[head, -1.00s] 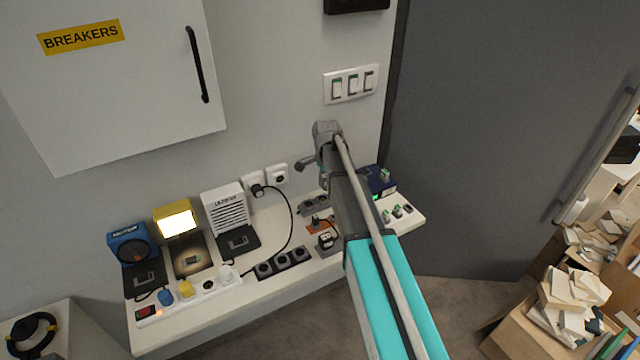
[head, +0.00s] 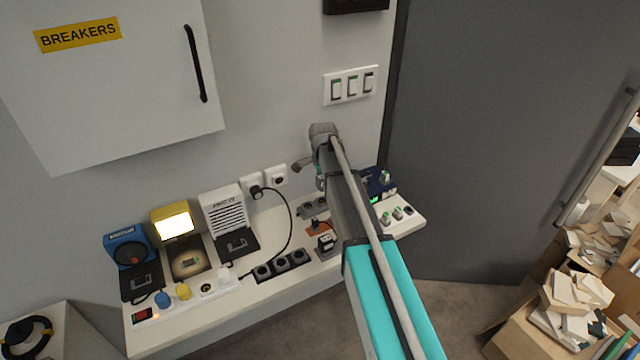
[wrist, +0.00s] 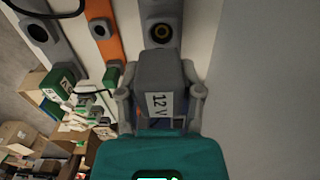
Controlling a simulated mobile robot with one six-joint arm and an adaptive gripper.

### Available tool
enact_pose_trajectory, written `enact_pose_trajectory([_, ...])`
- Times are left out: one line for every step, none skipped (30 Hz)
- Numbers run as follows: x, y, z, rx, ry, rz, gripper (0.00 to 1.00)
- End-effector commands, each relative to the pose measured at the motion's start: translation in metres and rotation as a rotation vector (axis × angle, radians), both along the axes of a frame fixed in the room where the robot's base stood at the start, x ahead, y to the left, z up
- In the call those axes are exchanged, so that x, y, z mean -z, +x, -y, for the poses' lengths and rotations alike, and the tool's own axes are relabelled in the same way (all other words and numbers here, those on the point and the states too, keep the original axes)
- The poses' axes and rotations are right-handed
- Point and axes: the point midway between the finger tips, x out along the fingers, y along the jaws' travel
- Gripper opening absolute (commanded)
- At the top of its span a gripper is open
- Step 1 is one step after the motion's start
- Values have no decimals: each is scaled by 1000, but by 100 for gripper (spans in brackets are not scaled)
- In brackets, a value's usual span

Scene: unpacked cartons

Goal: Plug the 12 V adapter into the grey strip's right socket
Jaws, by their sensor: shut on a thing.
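The 12 V adapter (wrist: 165,78) is a dark grey block with a white "12 V" label in the wrist view. My gripper (wrist: 160,98) is shut on it, one finger at each side. The grey strip (wrist: 145,12) lies beyond the adapter, with one round socket (wrist: 161,34) visible just above the adapter's far edge. The adapter hides the strip nearer to me, and I cannot tell whether it touches the strip. In the head view the grey strip (head: 312,208) shows on the shelf, left of my arm; the arm hides my gripper and the adapter.
An orange strip (wrist: 103,40) runs beside the grey one, and a dark strip (wrist: 42,38) lies farther left. The wall (wrist: 260,90) is close on the right.

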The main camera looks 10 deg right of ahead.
Motion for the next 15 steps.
enact_pose_trajectory([5, 0, 0, 0, 0, 0, 0])
enact_pose_trajectory([7, 0, 0, 0, 0, 0, 0])
enact_pose_trajectory([10, 0, 0, 0, 0, 0, 0])
enact_pose_trajectory([12, 0, 0, 0, 0, 0, 0])
enact_pose_trajectory([14, 0, 0, 0, 0, 0, 0])
enact_pose_trajectory([17, 0, 0, 0, 0, 0, 0])
enact_pose_trajectory([19, 0, 0, 0, 0, 0, 0])
enact_pose_trajectory([21, 0, 0, 0, 0, 0, 0])
enact_pose_trajectory([24, 0, 0, 0, 0, 0, 0])
enact_pose_trajectory([26, 0, 0, 0, 0, 0, 0])
enact_pose_trajectory([28, 0, 0, 0, 0, 0, 0])
enact_pose_trajectory([31, 0, 0, 0, 0, 0, 0])
enact_pose_trajectory([33, 0, 0, 0, 0, 0, 0])
enact_pose_trajectory([35, 0, 0, 0, 0, 0, 0])
enact_pose_trajectory([37, 0, 0, -1, 0, 0, 0])
